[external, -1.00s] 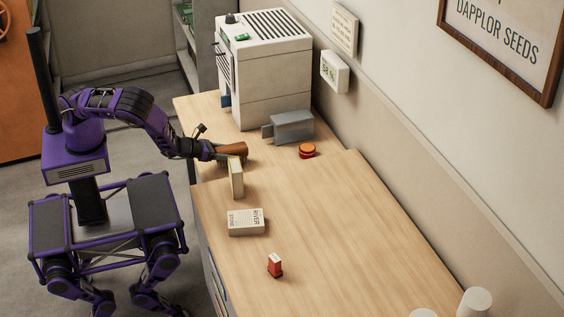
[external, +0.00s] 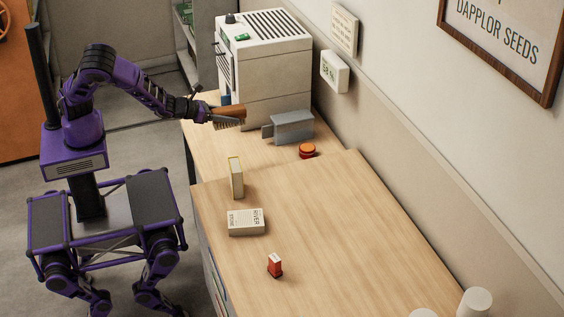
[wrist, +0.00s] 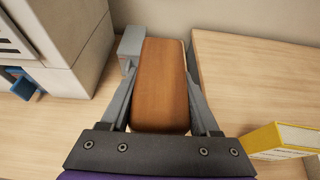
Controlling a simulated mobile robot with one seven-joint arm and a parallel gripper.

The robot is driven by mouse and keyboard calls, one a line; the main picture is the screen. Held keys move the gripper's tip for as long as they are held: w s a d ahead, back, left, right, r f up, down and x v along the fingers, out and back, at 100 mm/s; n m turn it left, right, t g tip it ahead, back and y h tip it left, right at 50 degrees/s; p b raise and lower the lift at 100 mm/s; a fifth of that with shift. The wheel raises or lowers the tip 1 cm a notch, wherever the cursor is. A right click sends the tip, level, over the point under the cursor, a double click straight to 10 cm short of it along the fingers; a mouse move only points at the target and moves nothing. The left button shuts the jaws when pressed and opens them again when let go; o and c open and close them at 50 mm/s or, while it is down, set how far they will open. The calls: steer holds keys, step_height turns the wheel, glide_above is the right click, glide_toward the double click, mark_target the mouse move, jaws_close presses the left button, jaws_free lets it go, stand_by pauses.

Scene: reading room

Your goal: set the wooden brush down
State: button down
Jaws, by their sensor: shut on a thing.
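The wooden brush (external: 229,111) has a brown wooden back and bristles that show on its underside in the external view. My gripper (external: 212,117) is shut on it and holds it above the back part of the wooden desk (external: 222,149), in front of the white machine. In the wrist view the brush's brown back (wrist: 160,85) lies lengthwise between the two grey fingers of my gripper (wrist: 160,100). The bristles are hidden in that view.
A white machine (external: 277,97) stands behind the brush. A grey metal block (external: 292,127) and a round red-orange object (external: 307,150) are to the right. A yellow-edged upright book (external: 236,178), a lying book (external: 246,222) and a small red object (external: 275,266) are nearer. Bare desk lies below the brush.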

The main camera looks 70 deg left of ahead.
step_height(320, 180, up, 4)
steer(key=w+d+f+m+h+b, duration=0.1)
steer(key=w+d+f+m+h, duration=0.15)
steer(key=d, duration=0.55)
steer(key=w+d+f+m+h, duration=0.15)
steer(key=w+d, duration=0.25)
steer(key=d, duration=0.4)
step_height(320, 180, up, 4)
steer(key=m+g+h+b, duration=0.3)
steer(key=m+g+h, duration=0.1)
steer(key=m+h, duration=0.1)
glide_above(314, 245)
steer(key=shift+h, duration=0.3)
step_height(314, 245, down, 15)
steer(key=shift+d+r+b, duration=0.1)
steer(key=shift+b, duration=0.5)
steer(key=shift+f+b, duration=0.3)
steer(key=shift+b, duration=0.05)
steer(key=shift+c, duration=0.6)
jaws_free()
steer(key=shift+r, duration=0.1)
steer(key=shift+r, duration=0.1)
